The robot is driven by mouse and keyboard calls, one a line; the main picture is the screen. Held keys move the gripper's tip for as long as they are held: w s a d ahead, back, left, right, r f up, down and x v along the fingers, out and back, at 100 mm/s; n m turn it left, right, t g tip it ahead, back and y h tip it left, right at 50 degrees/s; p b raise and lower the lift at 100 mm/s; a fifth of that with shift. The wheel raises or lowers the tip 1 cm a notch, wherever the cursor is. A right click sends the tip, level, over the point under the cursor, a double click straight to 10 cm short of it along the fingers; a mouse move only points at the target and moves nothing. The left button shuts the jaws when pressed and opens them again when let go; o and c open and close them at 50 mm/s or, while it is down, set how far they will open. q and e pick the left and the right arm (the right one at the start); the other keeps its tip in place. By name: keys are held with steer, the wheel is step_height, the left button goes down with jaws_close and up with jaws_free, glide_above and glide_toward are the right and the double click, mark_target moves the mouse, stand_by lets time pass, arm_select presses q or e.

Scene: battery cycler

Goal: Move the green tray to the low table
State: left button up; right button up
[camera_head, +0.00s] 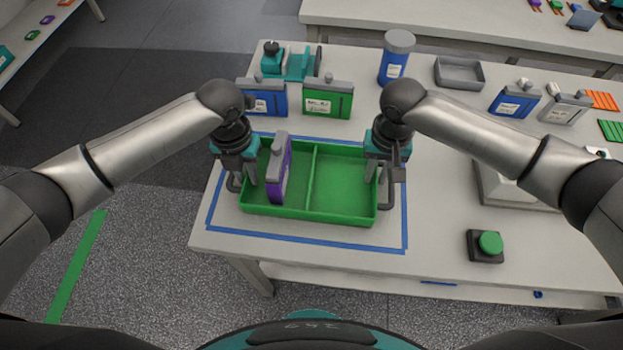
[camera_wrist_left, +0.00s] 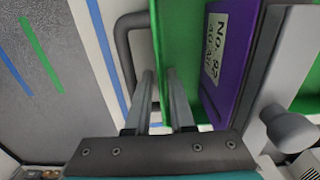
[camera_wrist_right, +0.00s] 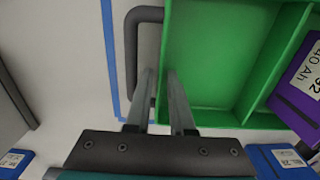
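The green tray (camera_head: 340,190) sits on the white table inside a blue tape outline. A divider splits it, and a purple battery (camera_head: 278,170) stands in its left compartment. Dark U-shaped handles are on both short sides; they show in the left wrist view (camera_wrist_left: 122,45) and right wrist view (camera_wrist_right: 131,45). My left gripper (camera_head: 244,183) is at the left handle, its fingers apart. My right gripper (camera_head: 381,178) is at the right handle, fingers also apart. A gap shows between the fingers in both wrist views. The fingers hide part of each handle.
Blue (camera_head: 265,98) and green (camera_head: 328,98) batteries stand close behind the tray. A blue cylinder (camera_head: 394,60) and a grey bin (camera_head: 459,73) are farther back. A green button (camera_head: 490,243) is at the right. Floor at the left is clear; another table (camera_head: 45,15) stands far left.

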arm_select(q)
steer(key=shift+f, duration=0.15)
arm_select(e)
steer(key=shift+f, duration=0.1)
arm_select(q)
jaws_close()
arm_select(e)
jaws_close()
arm_select(q)
steer(key=shift+w, duration=0.1)
arm_select(e)
steer(key=shift+w, duration=0.1)
stand_by(0.8)
